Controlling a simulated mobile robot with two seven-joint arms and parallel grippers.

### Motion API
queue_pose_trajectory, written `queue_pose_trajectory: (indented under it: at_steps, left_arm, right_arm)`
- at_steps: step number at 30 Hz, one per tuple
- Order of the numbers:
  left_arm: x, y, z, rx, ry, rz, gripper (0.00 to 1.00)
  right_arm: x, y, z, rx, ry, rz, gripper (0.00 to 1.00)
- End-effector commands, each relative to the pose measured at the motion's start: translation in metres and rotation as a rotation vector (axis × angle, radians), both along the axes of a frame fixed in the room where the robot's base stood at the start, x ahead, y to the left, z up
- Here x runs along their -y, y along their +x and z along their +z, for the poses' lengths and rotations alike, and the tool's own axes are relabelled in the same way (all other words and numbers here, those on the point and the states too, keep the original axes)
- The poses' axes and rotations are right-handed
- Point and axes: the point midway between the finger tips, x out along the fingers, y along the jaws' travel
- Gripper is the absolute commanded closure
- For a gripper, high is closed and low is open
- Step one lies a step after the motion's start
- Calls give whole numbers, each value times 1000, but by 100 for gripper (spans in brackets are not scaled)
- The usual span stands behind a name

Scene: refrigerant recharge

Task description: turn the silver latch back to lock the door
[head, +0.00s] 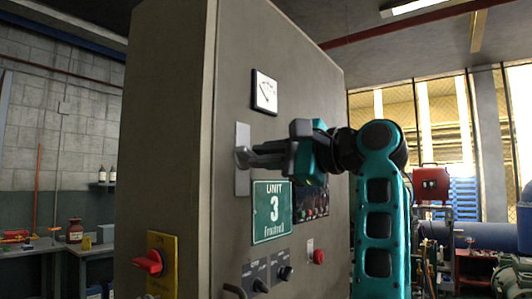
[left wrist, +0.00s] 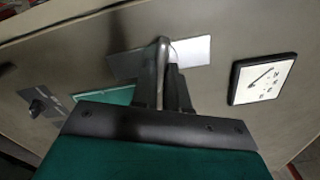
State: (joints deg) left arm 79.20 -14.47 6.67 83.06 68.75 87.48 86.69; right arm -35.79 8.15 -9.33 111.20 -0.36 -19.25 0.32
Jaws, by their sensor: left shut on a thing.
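The silver latch (head: 242,178) is on the grey cabinet door (head: 232,60), above the green "UNIT 3" sign. Its upright plate shows beside the fingers in the left wrist view (left wrist: 196,50). My left gripper (head: 256,156) reaches in from the right and is shut on the latch handle, close to the door face. In the left wrist view the fingers (left wrist: 168,72) stand in front of the plate and hide part of the handle. I cannot tell the handle's exact angle. The door lies flush with the cabinet as far as I see. My right gripper is not in view.
A gauge (head: 265,91) is above the latch. The green sign (head: 271,211), dark switches (head: 255,276) and a red button (head: 319,256) are below. A red rotary switch on a yellow plate (head: 155,262) is on the cabinet's left side. A workbench (head: 40,246) stands at far left.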

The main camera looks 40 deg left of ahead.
Motion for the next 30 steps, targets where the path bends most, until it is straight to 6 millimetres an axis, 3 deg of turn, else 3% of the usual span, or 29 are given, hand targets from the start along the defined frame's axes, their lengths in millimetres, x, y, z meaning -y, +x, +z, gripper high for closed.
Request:
queue_pose_trajectory:
  at_steps: [7,18,30]
  left_arm:
    - [0,0,1,-24,-2,0,100]
    - [0,0,1,-377,-40,-1,100]
    - [0,0,0,-446,-50,-3,100]
  right_arm:
    - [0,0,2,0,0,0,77]
    - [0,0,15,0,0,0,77]
    - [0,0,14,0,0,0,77]
